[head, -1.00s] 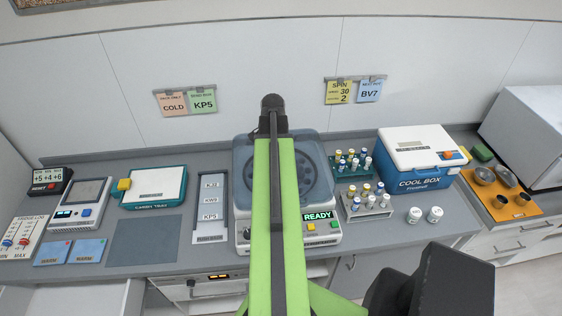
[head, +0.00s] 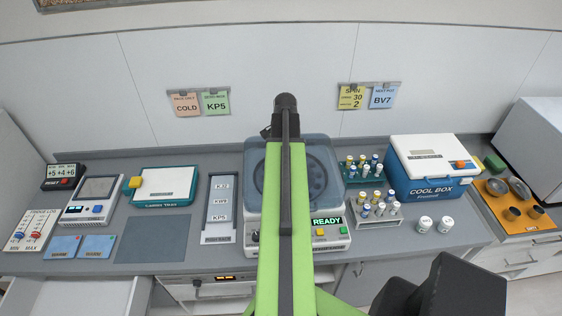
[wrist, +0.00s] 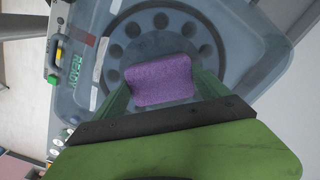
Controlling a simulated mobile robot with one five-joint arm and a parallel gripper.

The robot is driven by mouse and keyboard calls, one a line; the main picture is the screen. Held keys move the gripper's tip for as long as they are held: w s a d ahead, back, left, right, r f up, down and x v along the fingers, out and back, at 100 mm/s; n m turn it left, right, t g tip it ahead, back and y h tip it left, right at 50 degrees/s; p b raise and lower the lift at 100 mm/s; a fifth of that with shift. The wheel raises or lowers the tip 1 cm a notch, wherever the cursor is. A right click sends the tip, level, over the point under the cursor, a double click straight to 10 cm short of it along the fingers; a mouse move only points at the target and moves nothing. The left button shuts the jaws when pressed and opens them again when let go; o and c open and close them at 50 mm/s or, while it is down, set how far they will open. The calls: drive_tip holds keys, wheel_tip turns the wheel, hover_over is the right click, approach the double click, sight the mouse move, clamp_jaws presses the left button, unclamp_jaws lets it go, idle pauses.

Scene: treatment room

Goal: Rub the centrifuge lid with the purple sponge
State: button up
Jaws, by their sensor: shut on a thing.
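The purple sponge (wrist: 160,80) is in my gripper (wrist: 163,88), between its two green fingers in the wrist view. The gripper is shut on it. The centrifuge (head: 330,247) stands on the bench with a lit READY display. Its blue-grey see-through lid (head: 322,172) is down, with the round rotor showing under it. The lid (wrist: 250,30) lies behind the sponge in the wrist view. I cannot tell whether the sponge touches the lid. In the head view my arm covers the lid's middle and hides the gripper and sponge.
Tube racks (head: 378,211) and a blue cool box (head: 428,175) stand right of the centrifuge. Left of it are a grey labelled tray (head: 220,228) and a teal-edged white device (head: 165,184). Two white-capped jars (head: 425,223) stand near the front edge. A dark mat (head: 153,240) lies bare.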

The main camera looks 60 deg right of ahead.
drive_tip(key=shift+s+d, duration=0.6)
drive_tip(key=shift+s, duration=0.3)
drive_tip(key=shift+s+d, duration=0.65)
drive_tip(key=shift+s, duration=0.2)
drive_tip(key=shift+s+d, duration=0.6)
drive_tip(key=shift+s, duration=0.3)
drive_tip(key=shift+r, duration=0.1)
drive_tip(key=shift+w+a+f, duration=0.1)
drive_tip(key=shift+w+a, duration=0.45)
drive_tip(key=shift+w, duration=0.2)
drive_tip(key=shift+w+a+f, duration=0.1)
drive_tip(key=shift+w+a, duration=0.45)
drive_tip(key=shift+w, duration=0.2)
drive_tip(key=shift+w+a, duration=0.55)
drive_tip(key=shift+w, duration=0.25)
drive_tip(key=shift+w+a, duration=0.5)
drive_tip(key=shift+w, duration=0.3)
drive_tip(key=shift+r, duration=0.1)
wheel_tip(320, 180, up, 6)
drive_tip(key=p, duration=0.6)
